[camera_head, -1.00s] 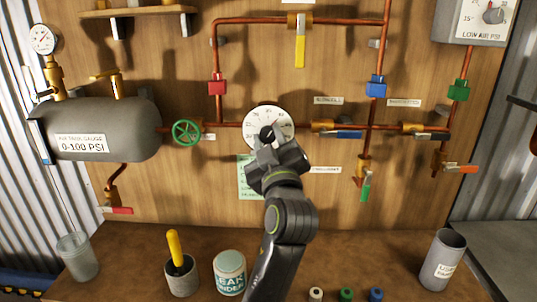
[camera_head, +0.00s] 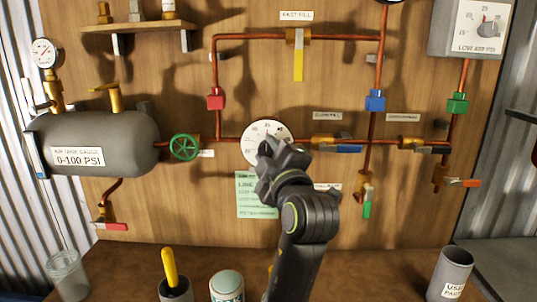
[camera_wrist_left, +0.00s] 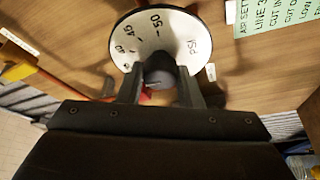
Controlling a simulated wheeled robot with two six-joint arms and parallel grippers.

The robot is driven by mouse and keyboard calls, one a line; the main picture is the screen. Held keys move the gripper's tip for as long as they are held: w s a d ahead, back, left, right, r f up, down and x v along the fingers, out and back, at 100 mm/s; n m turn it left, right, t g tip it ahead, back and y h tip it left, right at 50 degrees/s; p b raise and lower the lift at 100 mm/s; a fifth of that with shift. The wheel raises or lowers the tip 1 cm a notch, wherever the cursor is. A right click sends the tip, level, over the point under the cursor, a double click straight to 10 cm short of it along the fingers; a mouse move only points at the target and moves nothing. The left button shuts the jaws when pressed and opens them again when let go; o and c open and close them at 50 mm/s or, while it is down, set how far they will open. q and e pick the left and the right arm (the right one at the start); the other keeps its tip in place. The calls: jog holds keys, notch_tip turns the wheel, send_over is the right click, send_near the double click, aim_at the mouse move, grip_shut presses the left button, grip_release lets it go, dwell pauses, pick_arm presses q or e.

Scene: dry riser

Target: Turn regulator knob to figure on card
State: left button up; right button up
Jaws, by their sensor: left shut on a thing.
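The regulator's round white dial (camera_head: 255,131) with dark figures is on the wooden panel; it also shows in the left wrist view (camera_wrist_left: 140,28), with "50" and "PSI" legible. My left gripper (camera_head: 270,157) is at the dial, and its arm hides the dial's lower right part. In the left wrist view its two fingers (camera_wrist_left: 160,85) are shut on the dark regulator knob (camera_wrist_left: 158,70), one on each side. The green card (camera_head: 252,205) hangs just below the dial, partly behind my arm; its figure is not readable. My right gripper is not in view.
A green handwheel (camera_head: 185,147) and the grey air tank (camera_head: 100,145) are left of the dial. A blue-handled valve (camera_head: 340,149) is close on the right. A yellow-handled tool in a cup (camera_head: 170,268) and a lidded jar (camera_head: 227,285) stand on the bench below.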

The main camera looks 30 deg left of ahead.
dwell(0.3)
pick_arm(q)
jog(key=o, duration=1)
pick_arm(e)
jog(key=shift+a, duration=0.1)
pick_arm(q)
jog(key=shift+f, duration=0.1)
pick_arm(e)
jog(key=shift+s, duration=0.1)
